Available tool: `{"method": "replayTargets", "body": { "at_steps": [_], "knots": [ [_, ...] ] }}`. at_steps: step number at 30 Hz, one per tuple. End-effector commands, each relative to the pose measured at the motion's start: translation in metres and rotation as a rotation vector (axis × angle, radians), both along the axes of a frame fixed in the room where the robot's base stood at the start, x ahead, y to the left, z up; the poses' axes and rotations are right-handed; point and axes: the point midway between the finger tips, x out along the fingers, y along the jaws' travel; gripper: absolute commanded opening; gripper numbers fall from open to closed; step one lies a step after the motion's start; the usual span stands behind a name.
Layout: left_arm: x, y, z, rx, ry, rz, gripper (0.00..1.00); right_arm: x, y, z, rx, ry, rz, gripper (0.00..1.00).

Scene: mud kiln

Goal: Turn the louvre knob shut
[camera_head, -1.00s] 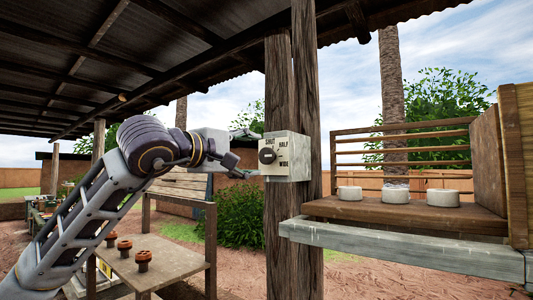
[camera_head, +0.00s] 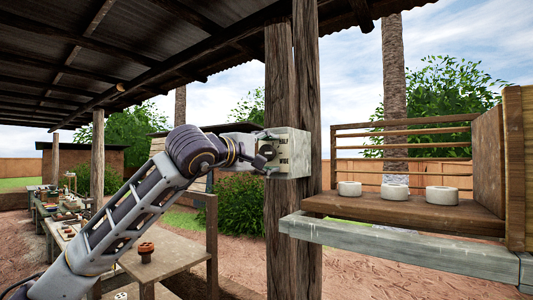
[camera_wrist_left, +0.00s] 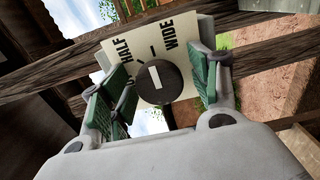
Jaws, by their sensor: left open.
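The louvre knob (camera_wrist_left: 158,84) is dark and round with a white bar, on a pale box (camera_head: 293,153) fixed to the wooden post. In the left wrist view the bar points up between the printed words HALF and WIDE. My left gripper (camera_head: 266,153) is at the box face, open, with its green-padded fingers on either side of the knob. I cannot tell whether either finger touches it. In the head view the gripper hides most of the knob and the word SHUT. My right gripper is not in view.
A slatted louvre (camera_head: 350,152) stands right of the post, behind a wooden shelf (camera_head: 420,213) with white ring-shaped pieces. A pale beam (camera_head: 400,250) runs below it. A low table (camera_head: 175,258) with a brown pot (camera_head: 146,252) stands under my left arm.

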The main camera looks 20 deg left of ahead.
Motion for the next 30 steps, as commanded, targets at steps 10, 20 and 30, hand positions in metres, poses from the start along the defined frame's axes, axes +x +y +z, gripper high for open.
{"method": "replayTargets", "body": {
  "at_steps": [10, 20, 30],
  "knots": [
    [0.000, 0.000, 0.000, 0.000, 0.000, 0.000, 0.27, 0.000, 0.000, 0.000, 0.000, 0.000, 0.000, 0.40],
    [0.000, 0.000, -0.001, -0.007, 0.004, -0.001, 0.15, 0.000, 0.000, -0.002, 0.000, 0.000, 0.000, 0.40],
    [0.000, -0.001, -0.003, -0.091, 0.035, -0.001, 0.15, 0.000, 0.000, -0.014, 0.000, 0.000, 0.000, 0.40]
  ]
}}
